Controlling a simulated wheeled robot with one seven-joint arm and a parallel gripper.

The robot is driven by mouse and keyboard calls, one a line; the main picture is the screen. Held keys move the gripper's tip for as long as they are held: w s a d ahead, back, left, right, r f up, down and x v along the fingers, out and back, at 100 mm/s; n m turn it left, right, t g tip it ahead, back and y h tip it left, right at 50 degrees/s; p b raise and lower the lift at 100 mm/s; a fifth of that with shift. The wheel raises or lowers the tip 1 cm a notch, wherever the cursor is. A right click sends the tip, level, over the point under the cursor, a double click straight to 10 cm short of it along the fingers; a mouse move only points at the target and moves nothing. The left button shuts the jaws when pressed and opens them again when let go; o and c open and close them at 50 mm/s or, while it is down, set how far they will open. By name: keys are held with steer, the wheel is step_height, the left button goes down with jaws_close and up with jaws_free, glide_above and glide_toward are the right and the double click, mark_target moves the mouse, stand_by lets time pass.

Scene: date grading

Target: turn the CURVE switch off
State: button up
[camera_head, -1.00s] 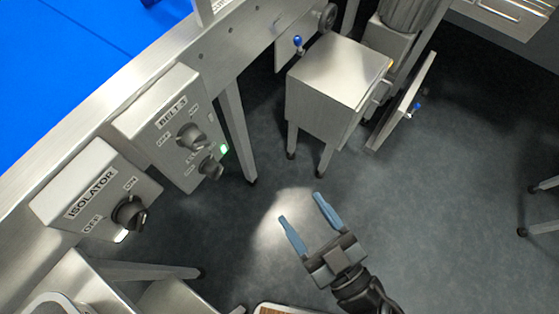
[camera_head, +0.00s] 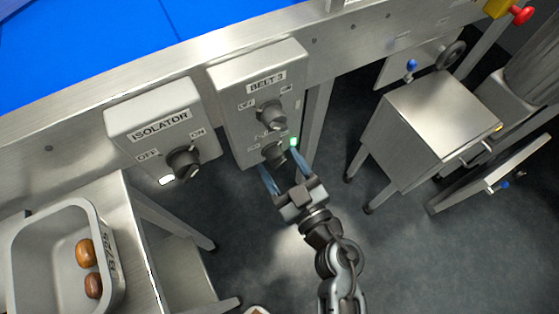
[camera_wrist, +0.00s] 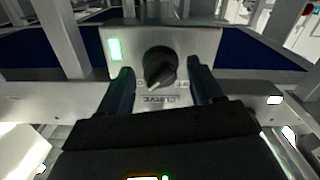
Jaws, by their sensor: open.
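The CURVE switch is a dark round knob (camera_wrist: 160,66) on a grey metal box, between my finger tips in the wrist view. Its label CURVE reads upside down just below it there, and a white mark on the knob points down and slightly left. A lit green lamp (camera_wrist: 115,49) is beside it. In the head view the knob (camera_head: 274,153) is the lower one on the BELT 3 box (camera_head: 229,100), with the green lamp at its right. My gripper (camera_head: 278,160) is open, one finger on each side of the knob; I cannot tell whether they touch it.
The BELT 3 knob (camera_head: 271,115) is directly above. The ISOLATOR box (camera_head: 125,118) with its own knob (camera_head: 183,162) is to the left. A steel tray (camera_head: 40,222) with two brown dates is at lower left. A steel cabinet (camera_head: 430,115) stands at the right.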

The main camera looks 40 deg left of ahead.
steer(key=shift+w+a, duration=0.2)
steer(key=shift+a, duration=0.4)
steer(key=c, duration=1.1)
